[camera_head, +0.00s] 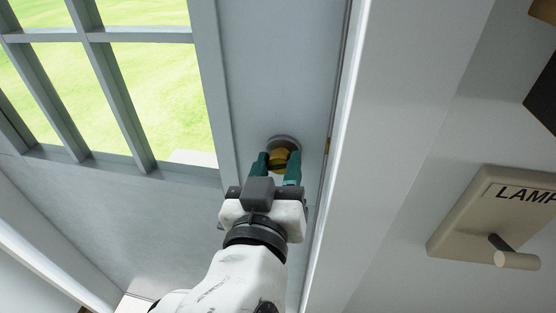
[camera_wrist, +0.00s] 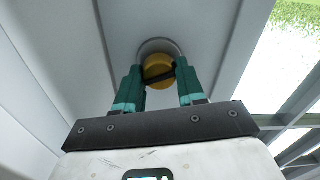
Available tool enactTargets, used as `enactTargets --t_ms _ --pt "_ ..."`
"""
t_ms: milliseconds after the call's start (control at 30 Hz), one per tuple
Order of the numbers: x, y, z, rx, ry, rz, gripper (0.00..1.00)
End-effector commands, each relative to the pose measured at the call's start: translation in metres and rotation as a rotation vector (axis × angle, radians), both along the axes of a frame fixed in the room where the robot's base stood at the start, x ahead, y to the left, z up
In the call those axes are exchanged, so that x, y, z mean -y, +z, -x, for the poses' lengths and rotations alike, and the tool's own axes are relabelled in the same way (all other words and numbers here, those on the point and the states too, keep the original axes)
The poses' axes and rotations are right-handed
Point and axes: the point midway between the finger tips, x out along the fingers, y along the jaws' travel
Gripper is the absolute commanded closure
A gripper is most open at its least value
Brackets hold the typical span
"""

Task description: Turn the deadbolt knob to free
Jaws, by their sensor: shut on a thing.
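The deadbolt knob (camera_head: 280,157) is yellow with a dark bar across it, on a round grey plate (camera_head: 285,142) fixed to the grey door (camera_head: 262,80). In the wrist view the knob (camera_wrist: 158,70) shows between the green fingers, and its dark bar is tilted, right end higher. My gripper (camera_head: 279,164) is at the knob with one finger on each side, shut on it. It also shows in the wrist view (camera_wrist: 159,78). The fingers hide part of the knob's edges.
A window with grey bars (camera_head: 88,38) fills the door's upper left. A white door frame (camera_head: 347,130) runs close along the right. Farther right, a beige panel marked LAMP (camera_head: 462,210) carries a lever (camera_head: 516,260).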

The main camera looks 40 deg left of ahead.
Motion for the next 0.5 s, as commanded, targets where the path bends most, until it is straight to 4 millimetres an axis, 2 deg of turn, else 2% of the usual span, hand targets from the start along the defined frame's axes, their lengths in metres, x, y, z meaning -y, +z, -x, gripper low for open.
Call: enactTargets --t_ms 500 --pt "-0.0002 0.0015 -0.0005 0.254 -0.001 0.423 0.91"
